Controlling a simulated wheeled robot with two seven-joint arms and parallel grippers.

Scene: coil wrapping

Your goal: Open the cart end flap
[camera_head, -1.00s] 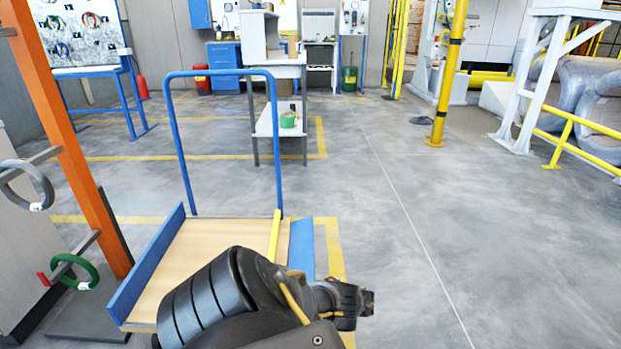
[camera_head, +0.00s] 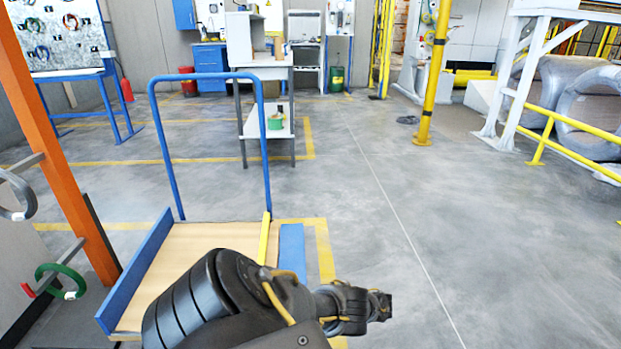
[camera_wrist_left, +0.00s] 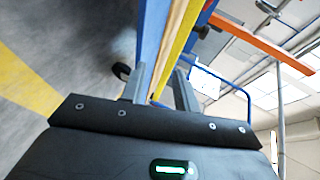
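The cart has a wooden deck (camera_head: 215,240), a blue panel on its left side (camera_head: 140,268) and a blue flap (camera_head: 292,250) on its right, beside a yellow strip (camera_head: 264,238). The flap's exact angle is unclear, and my arm hides its near part. My left gripper (camera_head: 385,306) is just right of the cart's near right corner. In the left wrist view its two fingers (camera_wrist_left: 160,88) are apart, with the blue panel (camera_wrist_left: 152,30) and yellow strip (camera_wrist_left: 180,38) beyond them; I see no clear grip. My right gripper is not in view.
A blue push handle (camera_head: 205,76) rises at the cart's far end. An orange post (camera_head: 55,150) and a rack arm with a green coil (camera_head: 60,282) stand at left. A yellow pole (camera_head: 433,80) stands farther back. The floor right of the cart is clear.

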